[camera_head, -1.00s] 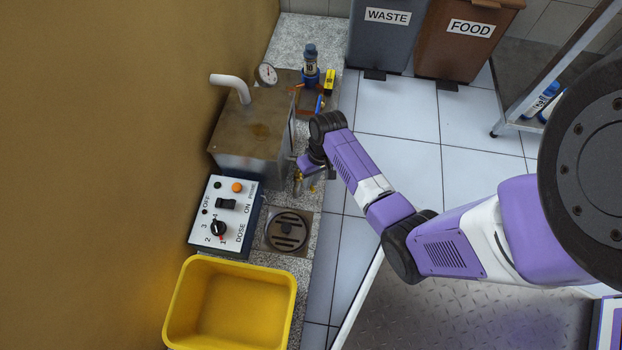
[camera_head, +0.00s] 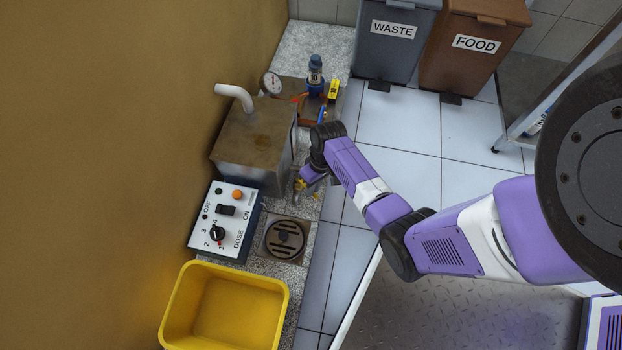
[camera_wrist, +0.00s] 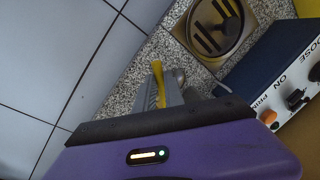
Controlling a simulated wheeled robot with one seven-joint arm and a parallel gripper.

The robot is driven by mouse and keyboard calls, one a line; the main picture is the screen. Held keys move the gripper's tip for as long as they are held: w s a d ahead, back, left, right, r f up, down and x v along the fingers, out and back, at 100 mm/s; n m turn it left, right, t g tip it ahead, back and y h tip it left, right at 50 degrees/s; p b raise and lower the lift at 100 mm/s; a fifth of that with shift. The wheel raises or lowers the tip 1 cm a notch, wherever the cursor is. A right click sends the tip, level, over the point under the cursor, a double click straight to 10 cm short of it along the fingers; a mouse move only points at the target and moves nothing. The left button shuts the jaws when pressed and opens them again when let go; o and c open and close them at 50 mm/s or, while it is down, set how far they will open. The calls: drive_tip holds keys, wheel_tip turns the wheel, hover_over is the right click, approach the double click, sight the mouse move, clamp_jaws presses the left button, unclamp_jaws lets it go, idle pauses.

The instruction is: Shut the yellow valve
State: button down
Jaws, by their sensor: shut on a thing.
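The yellow valve's handle (camera_wrist: 158,76) shows in the wrist view as a narrow yellow piece between my fingers. My gripper (camera_wrist: 163,92) is shut on it. In the head view, my gripper (camera_head: 307,181) is low beside the front right corner of the metal tank (camera_head: 248,140). Small yellow parts of the valve (camera_head: 299,185) show there, partly covered by my gripper and wrist. The handle's exact angle to its pipe is hard to tell.
A control box (camera_head: 222,222), a round drain (camera_head: 286,239) and a yellow tub (camera_head: 225,305) lie nearby. Behind the tank are a gauge (camera_head: 271,82), a blue fitting (camera_head: 315,75) and another yellow part (camera_head: 333,89). Tiled floor (camera_head: 398,125) is open to the right.

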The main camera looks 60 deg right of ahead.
drive_tip(key=shift+w+d+n+g+p, duration=0.1)
drive_tip(key=shift+d+n+g+p, duration=0.2)
drive_tip(key=shift+d+n, duration=0.7)
drive_tip(key=shift+w+d+n+g+p, duration=0.15)
drive_tip(key=shift+d+n+p, duration=0.3)
drive_tip(key=shift+n, duration=1.1)
drive_tip(key=shift+s+d+n+g+p, duration=0.1)
drive_tip(key=shift+d+n+g+p, duration=0.2)
drive_tip(key=shift+d+n, duration=0.7)
drive_tip(key=shift+a+n, duration=0.2)
drive_tip(key=shift+n, duration=0.15)
drive_tip(key=c, duration=1.4)
unclamp_jaws()
drive_tip(key=shift+c, duration=0.2)
wheel_tip(320, 180, up, 8)
drive_tip(key=d+p, duration=0.1)
drive_tip(key=p, duration=0.3)
drive_tip(key=shift+w+d+f, duration=0.2)
drive_tip(key=shift+w, duration=0.05)
